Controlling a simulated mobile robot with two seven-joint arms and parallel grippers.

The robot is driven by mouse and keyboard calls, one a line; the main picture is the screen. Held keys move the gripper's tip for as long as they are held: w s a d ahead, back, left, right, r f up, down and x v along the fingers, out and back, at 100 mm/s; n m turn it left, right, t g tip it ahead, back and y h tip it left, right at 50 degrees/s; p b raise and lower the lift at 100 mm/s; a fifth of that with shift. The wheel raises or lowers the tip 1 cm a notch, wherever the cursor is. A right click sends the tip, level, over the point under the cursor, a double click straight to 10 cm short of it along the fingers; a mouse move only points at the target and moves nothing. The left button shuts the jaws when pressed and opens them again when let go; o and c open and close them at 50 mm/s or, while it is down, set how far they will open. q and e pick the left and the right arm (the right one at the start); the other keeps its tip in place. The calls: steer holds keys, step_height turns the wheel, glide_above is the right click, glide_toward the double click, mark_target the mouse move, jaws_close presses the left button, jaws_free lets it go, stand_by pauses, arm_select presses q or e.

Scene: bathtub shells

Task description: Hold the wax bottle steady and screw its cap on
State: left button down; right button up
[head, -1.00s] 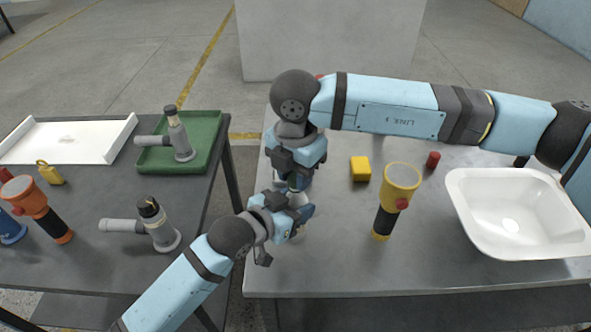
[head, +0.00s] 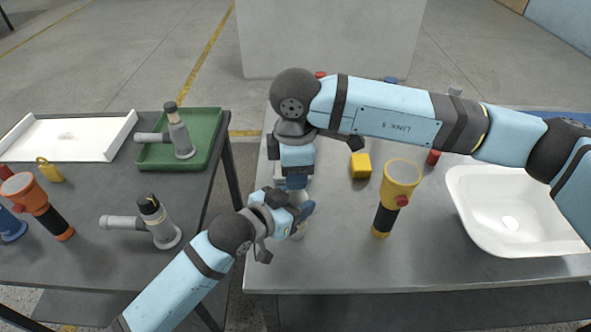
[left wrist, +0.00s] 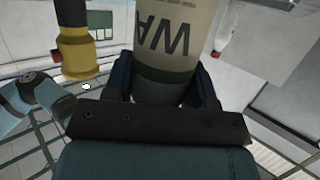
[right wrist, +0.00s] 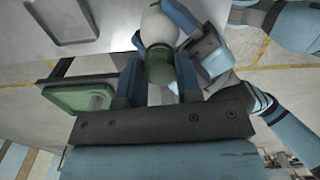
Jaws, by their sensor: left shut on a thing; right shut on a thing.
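The wax bottle is pale with a dark green band and large dark letters in the left wrist view (left wrist: 165,40). In the head view only a small part of the bottle (head: 300,232) shows below my left gripper (head: 297,212), which is shut around its body. My right gripper (head: 297,184) is directly above, pointing down. In the right wrist view, the green cap (right wrist: 160,70) sits between my right gripper's fingers (right wrist: 160,88), in line with the bottle's pale top (right wrist: 159,28). The cap appears to meet the bottle; the threads and seating are hidden.
A white basin (head: 470,215) is at the right. The left table holds a green tray (head: 213,135) and a white tray (head: 110,124).

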steer(key=o, duration=0.9)
steer(key=shift+r, duration=2.3)
